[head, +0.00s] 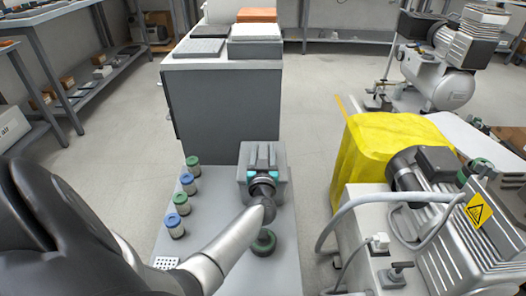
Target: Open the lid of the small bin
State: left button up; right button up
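A small grey box-shaped bin (285,190) stands on the light grey bench top, right of a row of small jars. Its top is largely covered by my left gripper (264,157), which has teal parts and reaches in from the lower left. The two fingers are over the bin's top, with a narrow gap showing between them. Whether they touch the bin or pinch part of its lid cannot be told. The lid shows no clear raised edge. My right gripper is not in view.
Several capped jars (179,203) line the bench's left side. A dark green round object (264,243) lies in front of the bin. A grey cabinet (223,105) stands behind. To the right are a yellow cover (375,150) and a compressor (470,225) with a hose.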

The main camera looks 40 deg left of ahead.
pick_arm(q)
grip_shut()
dwell(1.0)
